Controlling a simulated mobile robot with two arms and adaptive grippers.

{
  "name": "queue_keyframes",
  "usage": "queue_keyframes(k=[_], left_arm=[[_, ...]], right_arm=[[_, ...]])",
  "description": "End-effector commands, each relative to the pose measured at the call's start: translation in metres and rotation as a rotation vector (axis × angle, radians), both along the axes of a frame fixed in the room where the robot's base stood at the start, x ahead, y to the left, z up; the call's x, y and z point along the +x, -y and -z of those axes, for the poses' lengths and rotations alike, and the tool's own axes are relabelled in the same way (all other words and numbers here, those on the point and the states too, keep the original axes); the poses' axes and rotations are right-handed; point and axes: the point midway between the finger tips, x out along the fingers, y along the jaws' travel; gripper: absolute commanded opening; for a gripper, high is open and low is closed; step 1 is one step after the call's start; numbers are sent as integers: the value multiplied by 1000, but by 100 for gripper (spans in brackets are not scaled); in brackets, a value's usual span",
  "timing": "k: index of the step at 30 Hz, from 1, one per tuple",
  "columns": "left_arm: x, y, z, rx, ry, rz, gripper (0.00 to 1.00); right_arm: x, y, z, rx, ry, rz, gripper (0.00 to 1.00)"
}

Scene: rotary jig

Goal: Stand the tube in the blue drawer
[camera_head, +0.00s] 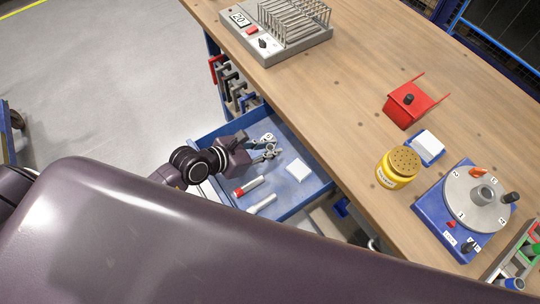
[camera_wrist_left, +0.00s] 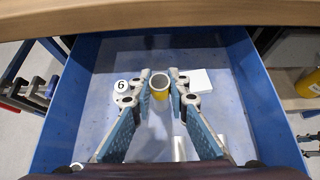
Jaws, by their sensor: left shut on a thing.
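The blue drawer (camera_head: 225,131) is pulled out from under the bench; its walls also show in the wrist view (camera_wrist_left: 62,110). My left gripper (camera_head: 268,151) is inside the drawer area, and in the wrist view (camera_wrist_left: 159,90) its two fingers are shut on a tube (camera_wrist_left: 159,83). My right gripper is out of view.
The bench (camera_head: 340,95) overhangs the drawer's back. A yellow pot (camera_head: 397,169) stands on the bench.

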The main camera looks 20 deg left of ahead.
Motion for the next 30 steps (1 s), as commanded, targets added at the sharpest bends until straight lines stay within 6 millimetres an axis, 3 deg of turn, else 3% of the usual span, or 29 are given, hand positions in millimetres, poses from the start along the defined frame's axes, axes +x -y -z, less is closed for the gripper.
queue_keyframes(k=[12,25,26,30], left_arm=[[1,0,47,-1,0,1,0],[0,0,55,-2,1,-1,0],[0,0,55,-1,0,-1,16],[0,0,54,-1,0,1,32]], right_arm=[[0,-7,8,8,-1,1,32],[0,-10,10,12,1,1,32],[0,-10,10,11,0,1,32],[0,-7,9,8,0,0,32]])
